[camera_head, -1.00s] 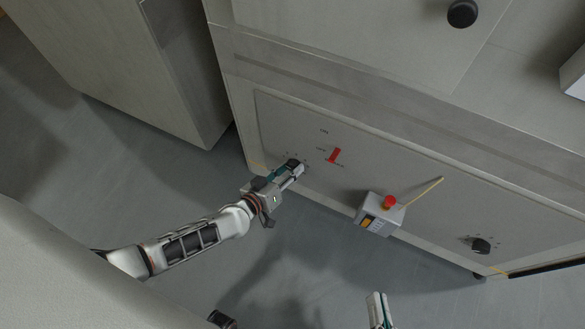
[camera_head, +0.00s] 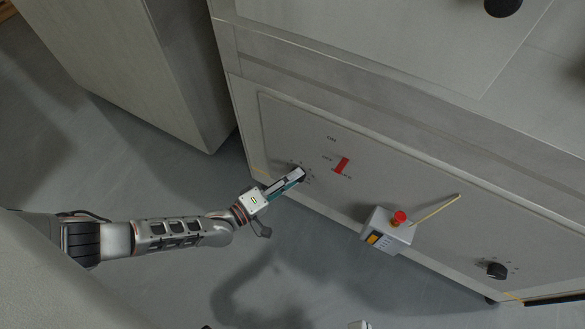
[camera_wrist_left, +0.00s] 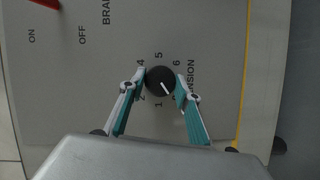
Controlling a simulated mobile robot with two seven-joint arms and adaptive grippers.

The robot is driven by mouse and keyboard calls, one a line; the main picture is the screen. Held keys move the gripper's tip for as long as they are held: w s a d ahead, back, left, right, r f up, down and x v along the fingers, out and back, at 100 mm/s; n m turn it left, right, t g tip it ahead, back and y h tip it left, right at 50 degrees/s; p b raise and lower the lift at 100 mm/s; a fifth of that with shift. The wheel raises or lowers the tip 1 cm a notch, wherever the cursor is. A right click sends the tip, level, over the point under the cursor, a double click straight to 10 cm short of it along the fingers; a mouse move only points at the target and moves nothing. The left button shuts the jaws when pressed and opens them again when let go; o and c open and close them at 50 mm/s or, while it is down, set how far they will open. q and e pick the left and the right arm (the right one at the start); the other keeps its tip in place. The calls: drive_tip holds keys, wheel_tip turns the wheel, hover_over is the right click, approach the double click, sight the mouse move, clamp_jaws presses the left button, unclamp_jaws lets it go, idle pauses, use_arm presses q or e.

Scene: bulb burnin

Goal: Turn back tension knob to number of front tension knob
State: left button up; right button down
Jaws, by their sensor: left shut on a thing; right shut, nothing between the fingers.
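A round black tension knob (camera_wrist_left: 160,80) sits on the grey panel, ringed by printed numbers. My left gripper (camera_head: 298,177) is shut on this knob, one finger on each side, as the left wrist view (camera_wrist_left: 161,84) also shows. The knob's white pointer line points to the lower right, towards a number partly hidden by a finger. The numbers 1, 2, 4, 5 and 6 are readable. A second black knob (camera_head: 497,270) is at the right of the same panel; its setting is too small to read. Only a sliver of my right gripper (camera_head: 361,325) shows at the bottom edge.
A red switch handle (camera_head: 342,165) with ON and OFF labels is beside the gripped knob. A grey box (camera_head: 385,232) with a red button (camera_head: 399,217) and a yellow rod (camera_head: 436,208) juts from the panel. A cabinet (camera_head: 165,75) stands at the left. The floor between is clear.

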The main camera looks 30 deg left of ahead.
use_arm(q)
drive_tip(key=shift+n+t, duration=0.3)
drive_tip(key=shift+n, duration=0.6)
drive_tip(key=o, duration=1.1)
drive_tip(key=v, duration=1.2)
drive_tip(key=shift+f, duration=0.2)
drive_tip(key=shift+w+r, duration=0.1)
